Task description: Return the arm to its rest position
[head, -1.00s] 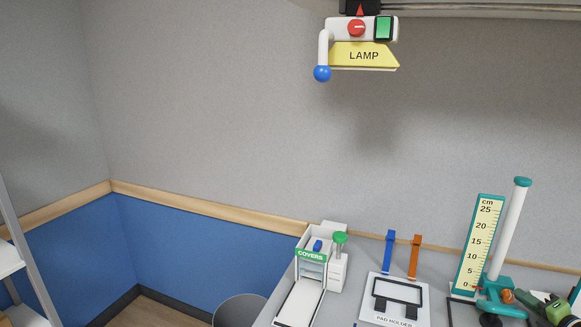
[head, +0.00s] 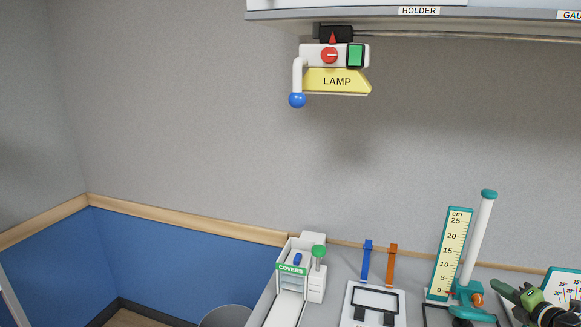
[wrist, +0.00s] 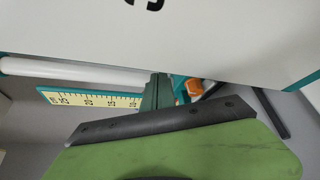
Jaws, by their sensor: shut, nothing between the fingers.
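My gripper (head: 503,289) shows at the lower right of the head view, on the end of my green and black arm, in front of the bench's right end. In the wrist view its dark green fingers (wrist: 157,91) are shut with nothing between them. A measuring scale (wrist: 92,97) with a white post (wrist: 80,72) lies beyond the fingers in that view. A large white panel (wrist: 190,30) with a teal edge fills the top of the wrist view, close to the fingers; I cannot tell whether they touch.
The teal-based cm scale (head: 453,250) stands just left of my gripper. A white board with numbers (head: 562,283) is behind my arm. The pad holder (head: 374,300) and covers dispenser (head: 313,282) are further left. A lamp (head: 336,80) hangs under the overhead cabinet (head: 350,14).

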